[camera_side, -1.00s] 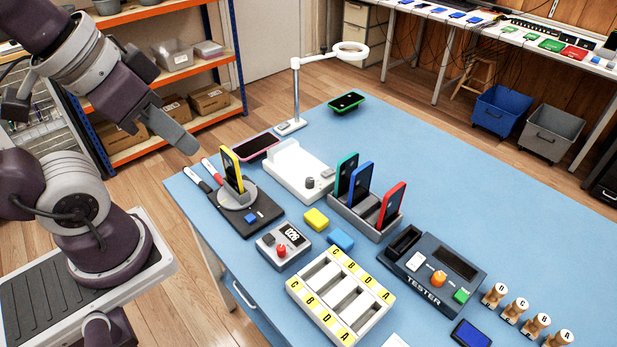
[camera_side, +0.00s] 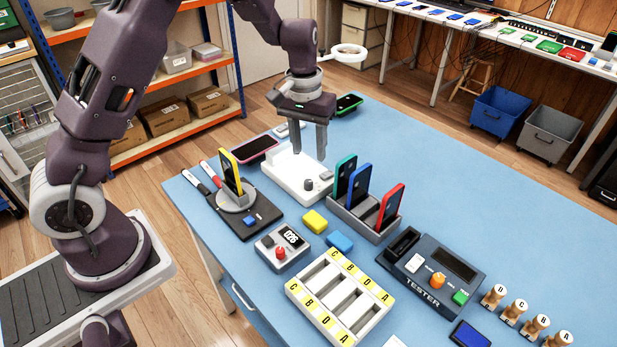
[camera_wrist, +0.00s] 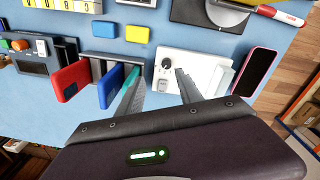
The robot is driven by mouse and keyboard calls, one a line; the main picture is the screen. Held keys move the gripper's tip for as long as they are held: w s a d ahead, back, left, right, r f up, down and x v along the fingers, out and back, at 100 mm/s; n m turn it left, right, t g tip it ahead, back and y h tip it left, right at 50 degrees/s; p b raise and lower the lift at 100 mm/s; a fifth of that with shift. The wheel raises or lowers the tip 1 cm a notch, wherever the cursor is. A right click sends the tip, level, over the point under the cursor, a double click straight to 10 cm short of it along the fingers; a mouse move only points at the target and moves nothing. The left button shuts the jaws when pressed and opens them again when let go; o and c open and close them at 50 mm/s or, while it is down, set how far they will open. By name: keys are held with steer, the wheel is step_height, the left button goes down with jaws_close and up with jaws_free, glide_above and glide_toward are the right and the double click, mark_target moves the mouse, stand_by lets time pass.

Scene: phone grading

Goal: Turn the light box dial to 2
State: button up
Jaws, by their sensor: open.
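The light box is the white box (camera_side: 290,178) near the far left of the blue table. A dark round dial (camera_side: 309,185) sits on its top near the front right, with a white knob beside it. In the wrist view the dial (camera_wrist: 167,62) is on the white panel (camera_wrist: 190,68), just beyond the fingertips; its setting is too small to read. My gripper (camera_side: 309,156) points down over the light box, fingers apart and empty. In the wrist view my gripper (camera_wrist: 157,75) has one finger on each side, with the dial showing between and beyond them.
The phone rack (camera_side: 372,218) with green, blue and red phones stands right of the light box. The yellow phone (camera_side: 230,171) stands on a round stand at left. A pink-edged phone (camera_side: 255,148) lies behind. A ring lamp (camera_side: 348,52) rises behind my gripper.

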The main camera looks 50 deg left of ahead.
mark_target(308, 182)
steer(key=f, duration=0.7)
steer(key=w+a+f, duration=0.1)
steer(key=f, duration=0.2)
steer(key=shift+f, duration=0.4)
jaws_close()
